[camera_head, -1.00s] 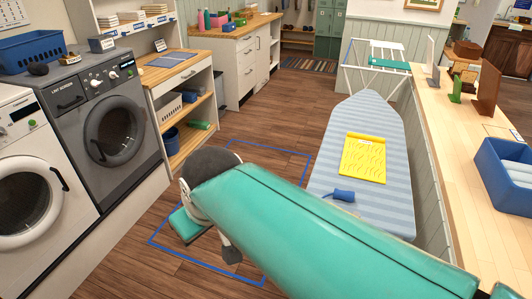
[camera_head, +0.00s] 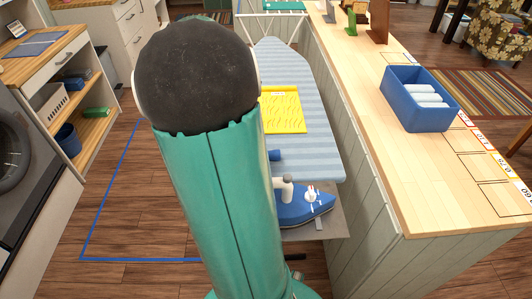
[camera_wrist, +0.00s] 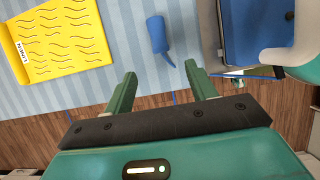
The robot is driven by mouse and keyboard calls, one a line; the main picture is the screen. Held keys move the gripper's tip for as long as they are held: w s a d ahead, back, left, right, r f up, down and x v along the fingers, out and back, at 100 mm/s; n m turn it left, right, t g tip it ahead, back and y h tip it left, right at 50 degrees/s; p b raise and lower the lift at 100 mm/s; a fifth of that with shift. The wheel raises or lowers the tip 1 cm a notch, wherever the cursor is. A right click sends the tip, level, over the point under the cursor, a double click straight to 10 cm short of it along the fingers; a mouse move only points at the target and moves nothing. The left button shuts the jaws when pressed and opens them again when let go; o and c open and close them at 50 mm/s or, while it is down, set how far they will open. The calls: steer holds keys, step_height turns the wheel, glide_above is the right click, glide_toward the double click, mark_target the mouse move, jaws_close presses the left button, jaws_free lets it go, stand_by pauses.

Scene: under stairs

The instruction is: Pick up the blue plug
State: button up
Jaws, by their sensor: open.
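The blue plug (camera_wrist: 157,34) lies on the striped ironing board (camera_wrist: 128,84) in the wrist view, with a thin cord end pointing toward my gripper. In the head view only a bit of the blue plug (camera_head: 275,155) shows past my arm. My gripper (camera_wrist: 160,78) is open and empty, its two green fingers apart. The plug appears beyond the fingertips, roughly in line with the gap between them. My gripper is hidden behind my arm in the head view.
A yellow sheet (camera_head: 283,110) lies on the board beside the plug. A blue iron (camera_head: 305,205) stands at the board's near end. A wooden counter (camera_head: 400,170) with a blue bin (camera_head: 419,98) runs along the right.

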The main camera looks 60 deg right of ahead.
glide_toward(270, 156)
steer(key=f, duration=0.1)
steer(key=w+f, duration=0.1)
steer(key=f, duration=0.1)
steer(key=shift+d, duration=0.15)
steer(key=shift+w+x, duration=0.15)
steer(key=shift+x, duration=1.35)
steer(key=shift+w+x, duration=0.1)
steer(key=shift+x, duration=1.35)
steer(key=shift+f, duration=0.1)
jaws_close()
